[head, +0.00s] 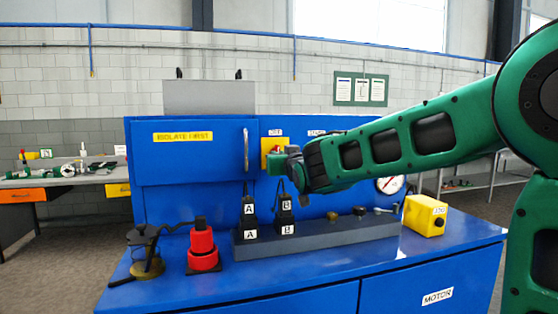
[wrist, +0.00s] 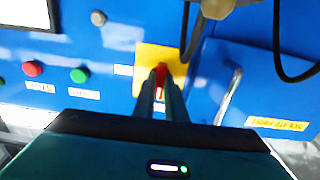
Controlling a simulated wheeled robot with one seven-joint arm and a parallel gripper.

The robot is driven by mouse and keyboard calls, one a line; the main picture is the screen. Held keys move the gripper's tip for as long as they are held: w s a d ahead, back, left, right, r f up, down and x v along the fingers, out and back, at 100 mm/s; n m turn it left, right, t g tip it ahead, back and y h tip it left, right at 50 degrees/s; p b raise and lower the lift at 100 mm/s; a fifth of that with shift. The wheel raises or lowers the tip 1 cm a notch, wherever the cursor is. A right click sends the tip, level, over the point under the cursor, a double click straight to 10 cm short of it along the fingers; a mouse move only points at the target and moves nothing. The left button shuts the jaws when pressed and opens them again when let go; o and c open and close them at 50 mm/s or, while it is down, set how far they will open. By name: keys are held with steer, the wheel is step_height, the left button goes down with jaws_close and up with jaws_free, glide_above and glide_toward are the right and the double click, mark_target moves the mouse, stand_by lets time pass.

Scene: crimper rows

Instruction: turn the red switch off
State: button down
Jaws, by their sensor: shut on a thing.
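The red switch (wrist: 161,72) sits on a yellow plate (wrist: 148,58) on the blue panel in the wrist view. My gripper (wrist: 160,90) is shut on the switch, one finger on each side of it. In the head view my gripper (head: 274,164) is at the panel in front of the yellow plate (head: 266,146), and it mostly hides the switch there. The exact angle of the switch is hard to tell.
A red button (wrist: 33,69) and a green button (wrist: 78,76) are left of the plate in the wrist view. A door handle (head: 246,150) is left of it in the head view. Black tools (head: 249,215), a red jack (head: 203,250) and a yellow box (head: 425,216) stand below.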

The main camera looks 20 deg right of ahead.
steer(key=c, duration=1.8)
jaws_free()
steer(key=shift+f, duration=0.3)
steer(key=shift+c, duration=0.2)
steer(key=shift+o, duration=0.2)
steer(key=shift+r, duration=0.15)
steer(key=s, duration=1)
steer(key=shift+s, duration=0.35)
